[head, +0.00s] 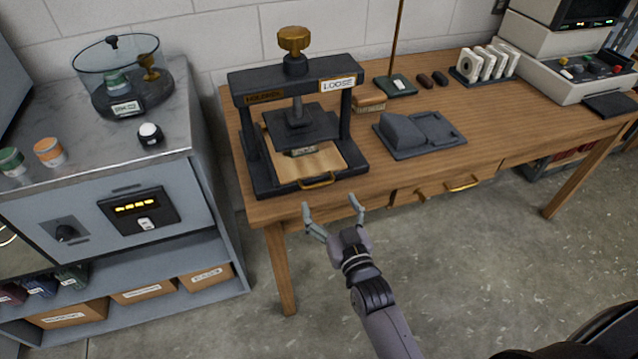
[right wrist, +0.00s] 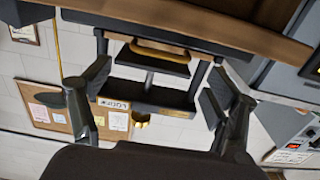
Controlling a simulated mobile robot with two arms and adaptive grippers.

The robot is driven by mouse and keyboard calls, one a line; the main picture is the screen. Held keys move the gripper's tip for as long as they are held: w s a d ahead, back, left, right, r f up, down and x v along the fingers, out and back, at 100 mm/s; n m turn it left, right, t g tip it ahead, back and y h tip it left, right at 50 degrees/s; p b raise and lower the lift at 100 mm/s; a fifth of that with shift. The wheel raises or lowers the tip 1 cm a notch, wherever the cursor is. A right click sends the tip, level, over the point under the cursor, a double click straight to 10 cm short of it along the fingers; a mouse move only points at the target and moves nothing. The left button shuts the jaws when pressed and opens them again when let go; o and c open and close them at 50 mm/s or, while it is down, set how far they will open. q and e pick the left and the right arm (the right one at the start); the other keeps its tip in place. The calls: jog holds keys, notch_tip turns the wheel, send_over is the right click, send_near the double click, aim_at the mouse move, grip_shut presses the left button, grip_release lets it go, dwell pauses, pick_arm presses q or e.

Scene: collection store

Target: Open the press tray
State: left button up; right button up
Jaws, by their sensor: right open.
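The black press (head: 262,180) stands at the left end of the wooden table, with a brass knob (head: 294,42) on its screw and a "LOOSE" sign (head: 338,84). Its tray (head: 310,163) carries a tan sheet under the dark plate and has a brass handle (head: 317,181) at the front edge. My right gripper (head: 331,207) is open and empty, in front of the table edge and apart from the handle. In the right wrist view the picture is upside down, and the handle (right wrist: 160,47) shows between and beyond the open fingers. My left gripper is out of view.
A grey cabinet (head: 150,180) with a glass-sided dish (head: 120,75) stands left of the table. A dark grey moulded stand (head: 420,133) and a small wooden block (head: 369,103) sit right of the press. Table drawers (head: 445,188) with brass pulls are below. The floor in front is clear.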

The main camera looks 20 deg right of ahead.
aim_at(320, 183)
jog(key=w, duration=0.7)
jog(key=shift+w+a, duration=0.1)
jog(key=shift+w, duration=0.05)
jog(key=shift+c, duration=0.2)
jog(key=c, duration=1.4)
jog(key=s+p, duration=0.7)
jog(key=s, duration=1.2)
jog(key=shift+d, duration=0.35)
jog(key=shift+f, duration=0.1)
jog(key=o, duration=1.4)
jog(key=shift+o, duration=0.2)
jog(key=shift+s, duration=0.15)
